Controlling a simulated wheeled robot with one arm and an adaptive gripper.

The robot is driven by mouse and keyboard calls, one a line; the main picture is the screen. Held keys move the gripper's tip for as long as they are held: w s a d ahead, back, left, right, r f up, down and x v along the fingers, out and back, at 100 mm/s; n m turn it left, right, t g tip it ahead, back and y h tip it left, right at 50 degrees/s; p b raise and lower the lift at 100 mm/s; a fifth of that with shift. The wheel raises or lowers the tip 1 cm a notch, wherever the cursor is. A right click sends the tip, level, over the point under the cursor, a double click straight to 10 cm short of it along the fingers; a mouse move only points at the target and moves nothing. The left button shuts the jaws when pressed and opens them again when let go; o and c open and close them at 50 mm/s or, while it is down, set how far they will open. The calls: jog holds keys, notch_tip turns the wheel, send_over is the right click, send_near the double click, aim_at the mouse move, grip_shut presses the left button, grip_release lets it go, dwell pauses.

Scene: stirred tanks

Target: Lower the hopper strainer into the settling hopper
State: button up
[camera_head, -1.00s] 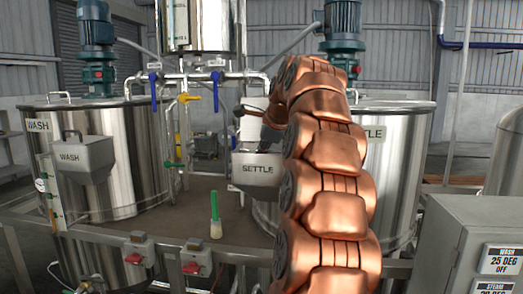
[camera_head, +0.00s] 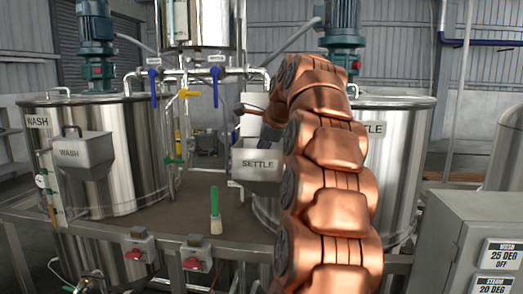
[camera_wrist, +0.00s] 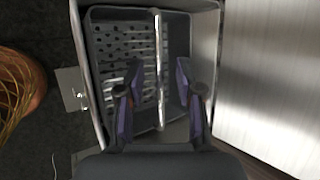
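The settling hopper (camera_head: 257,172), a grey metal box labelled SETTLE, hangs at the front of the right-hand tank. In the wrist view its bright rim (camera_wrist: 211,40) surrounds the dark strainer (camera_wrist: 112,45), which has a perforated, slotted floor. The strainer sits within the hopper mouth; its exact depth is hard to tell. A bar handle (camera_wrist: 158,60) crosses it. My gripper (camera_wrist: 160,92) is open over the strainer, with one finger on each side of the handle and visible gaps to it. In the head view my arm hides part of the hopper's right side.
The settling tank wall (camera_wrist: 270,90) rises close on the right in the wrist view. A wash hopper (camera_head: 84,158) hangs on the wash tank (camera_head: 140,150). A green-handled brush (camera_head: 215,212) stands on the deck. Valve pipes (camera_head: 205,74) run behind.

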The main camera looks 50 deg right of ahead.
jog(key=shift+r, duration=0.1)
jog(key=v, duration=0.7)
dwell(0.4)
jog(key=shift+s+r, duration=0.1)
notch_tip(320, 180, up, 10)
jog(key=p, duration=0.9)
jog(key=shift+p, duration=0.35)
jog(key=shift+a, duration=0.1)
dwell(0.6)
